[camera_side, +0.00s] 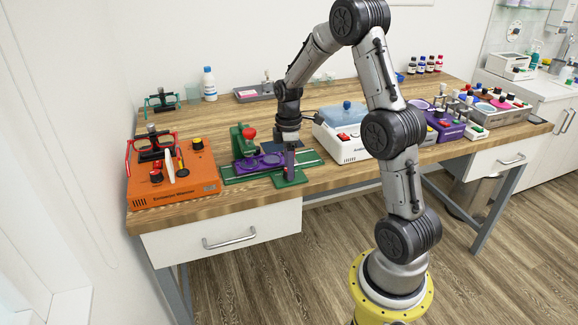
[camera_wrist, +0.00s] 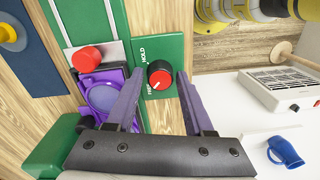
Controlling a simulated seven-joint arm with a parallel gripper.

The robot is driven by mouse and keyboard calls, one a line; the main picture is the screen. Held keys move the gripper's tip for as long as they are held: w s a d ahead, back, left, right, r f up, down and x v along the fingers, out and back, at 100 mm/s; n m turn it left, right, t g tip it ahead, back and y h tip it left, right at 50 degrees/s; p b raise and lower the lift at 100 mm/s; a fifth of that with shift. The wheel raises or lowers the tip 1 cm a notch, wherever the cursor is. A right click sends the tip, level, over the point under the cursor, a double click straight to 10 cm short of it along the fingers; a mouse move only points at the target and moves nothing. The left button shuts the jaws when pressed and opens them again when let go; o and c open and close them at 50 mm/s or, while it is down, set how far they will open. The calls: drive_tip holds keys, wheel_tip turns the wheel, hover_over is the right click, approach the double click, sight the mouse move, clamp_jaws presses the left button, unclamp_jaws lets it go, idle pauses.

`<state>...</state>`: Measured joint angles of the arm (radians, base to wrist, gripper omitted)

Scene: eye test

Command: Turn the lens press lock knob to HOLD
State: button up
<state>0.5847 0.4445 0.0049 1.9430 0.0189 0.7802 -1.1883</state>
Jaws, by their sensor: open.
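The lock knob (camera_wrist: 160,76), black with a red top, sits on a green plate (camera_wrist: 172,20) in the wrist view. HOLD is printed at its upper left and FREE at its lower left. Its white mark points down-left, toward FREE. My gripper (camera_wrist: 160,73) is open, with one finger on each side of the knob; I cannot tell whether either touches it.
An orange device (camera_side: 180,192) stands left of the press. A white box with a blue lid (camera_side: 347,113) is close behind on the right. A red-topped part (camera_wrist: 87,59) of the press is left of the fingers. A blue mug (camera_wrist: 284,151) lies at lower right.

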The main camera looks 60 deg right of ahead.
clamp_jaws()
